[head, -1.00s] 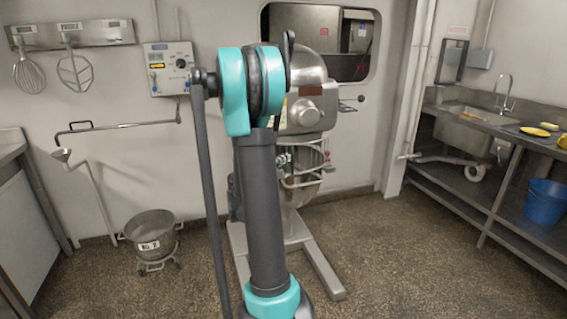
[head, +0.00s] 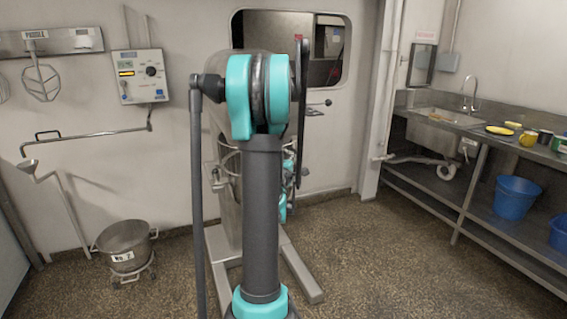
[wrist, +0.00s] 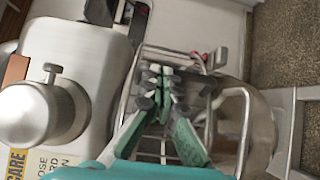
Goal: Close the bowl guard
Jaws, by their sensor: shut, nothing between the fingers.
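The bowl guard (wrist: 132,102) is a wire cage on the mixer. In the wrist view its bars run behind and beside my gripper (wrist: 160,72). My gripper is shut and empty, its green and black fingers overlapping the bars; I cannot tell whether they touch. The steel bowl (wrist: 262,130) is right of the guard, and the mixer head (wrist: 88,75) with its round knob is on the left. In the head view my arm hides most of the mixer; guard wires (head: 226,158) show left of it. How far the guard stands open is unclear.
A wheeled bowl (head: 125,244) stands on the floor at the left. A control box (head: 140,77) and a rail are on the wall. A sink counter (head: 425,130) with blue buckets runs along the right. The floor between is clear.

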